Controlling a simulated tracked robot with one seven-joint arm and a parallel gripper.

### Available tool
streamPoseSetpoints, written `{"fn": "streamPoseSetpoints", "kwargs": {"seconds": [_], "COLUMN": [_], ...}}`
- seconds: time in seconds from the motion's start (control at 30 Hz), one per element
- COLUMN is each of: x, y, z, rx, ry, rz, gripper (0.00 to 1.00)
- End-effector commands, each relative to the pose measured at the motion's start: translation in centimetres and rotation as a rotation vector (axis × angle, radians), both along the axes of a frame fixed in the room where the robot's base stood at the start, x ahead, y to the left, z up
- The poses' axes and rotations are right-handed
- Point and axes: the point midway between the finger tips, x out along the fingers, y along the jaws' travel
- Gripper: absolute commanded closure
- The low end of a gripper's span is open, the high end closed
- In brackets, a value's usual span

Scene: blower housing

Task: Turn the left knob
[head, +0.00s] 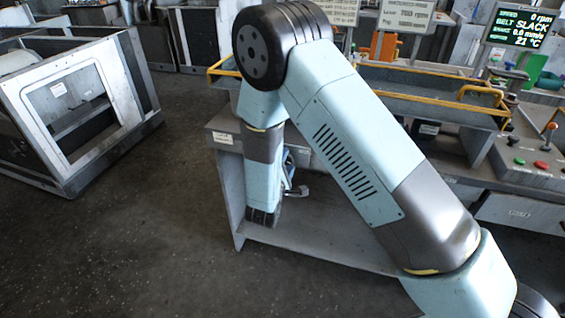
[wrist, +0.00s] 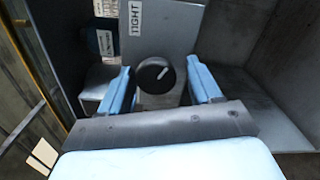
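A round black knob (wrist: 155,75) with a white pointer line is on a grey block in the wrist view. Its pointer leans to the upper right. I see no second knob there, so I cannot confirm that this is the left one. My gripper (wrist: 159,66) is open, with one blue finger on each side of the knob. Gaps show between the knob and both fingers; contact is not visible. In the head view, part of my gripper (head: 297,189) shows behind my arm by the grey bench, and the knob is hidden.
A "TIGHT" label (wrist: 135,17) is on the grey panel beyond the knob. The grey bench (head: 320,246) has a low shelf. A display (head: 521,28) reads "BELT SLACK". A yellow-railed tray (head: 420,88) is behind my arm. Open floor (head: 150,240) lies at left.

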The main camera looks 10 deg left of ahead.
Motion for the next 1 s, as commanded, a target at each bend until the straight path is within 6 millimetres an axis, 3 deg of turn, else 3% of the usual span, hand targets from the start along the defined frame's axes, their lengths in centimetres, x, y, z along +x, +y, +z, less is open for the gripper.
{"fn": "streamPoseSetpoints", "kwargs": {"seconds": [0.33, 0.47, 1.0], "x": [0.0, -1.0, -10.8], "y": [0.2, 0.3, 1.1], "z": [0.2, 0.2, 0.1], "rx": [0.003, 0.004, 0.002], "ry": [-0.005, -0.005, -0.003], "rz": [0.002, 0.002, 0.004], "gripper": [0.29, 0.29, 0.29]}}
